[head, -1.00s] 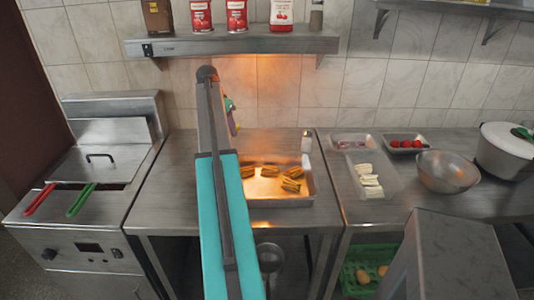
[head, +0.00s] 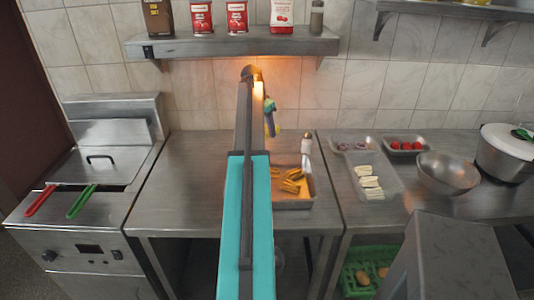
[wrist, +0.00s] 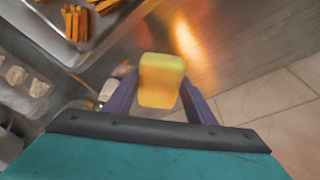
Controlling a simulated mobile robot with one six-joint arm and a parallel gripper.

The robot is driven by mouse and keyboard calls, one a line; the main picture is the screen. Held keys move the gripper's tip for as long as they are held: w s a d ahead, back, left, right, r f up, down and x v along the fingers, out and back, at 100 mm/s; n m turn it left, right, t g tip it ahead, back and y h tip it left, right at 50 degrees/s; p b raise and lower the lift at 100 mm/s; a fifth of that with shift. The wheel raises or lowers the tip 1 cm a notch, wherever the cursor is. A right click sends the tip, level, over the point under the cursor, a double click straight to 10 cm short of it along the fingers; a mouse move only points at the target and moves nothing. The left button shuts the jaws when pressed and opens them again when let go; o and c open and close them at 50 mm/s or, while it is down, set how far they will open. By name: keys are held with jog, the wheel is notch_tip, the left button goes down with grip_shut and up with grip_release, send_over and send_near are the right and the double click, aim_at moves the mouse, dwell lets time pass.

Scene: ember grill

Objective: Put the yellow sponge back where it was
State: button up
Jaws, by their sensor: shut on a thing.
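The yellow sponge (wrist: 161,80) is between the two purple fingers of my gripper (wrist: 160,100) in the wrist view, with the steel counter behind it. In the head view my gripper (head: 270,116) is partly hidden behind my teal arm, above the back of the middle counter and near the tiled wall. A bit of the yellow sponge (head: 276,129) shows below it there. My gripper is shut on the sponge and holds it apart from the counter.
A steel tray of fries (head: 296,203) lies on the middle counter, with a bottle (head: 306,145) behind it. A shelf (head: 220,44) with cans and bottles hangs above. Ingredient trays (head: 373,177) and a bowl (head: 447,173) stand to the right. The counter left of my arm is bare.

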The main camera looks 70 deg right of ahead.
jog(key=shift+f+p, duration=0.9)
jog(key=shift+f, duration=2.15)
jog(key=shift+f+p, duration=0.6)
jog(key=shift+f, duration=1.25)
jog(key=shift+f, duration=0.15)
jog(key=o, duration=0.9)
jog(key=shift+b+v, duration=1.5)
jog(key=shift+v, duration=4.65)
jog(key=shift+d, duration=0.1)
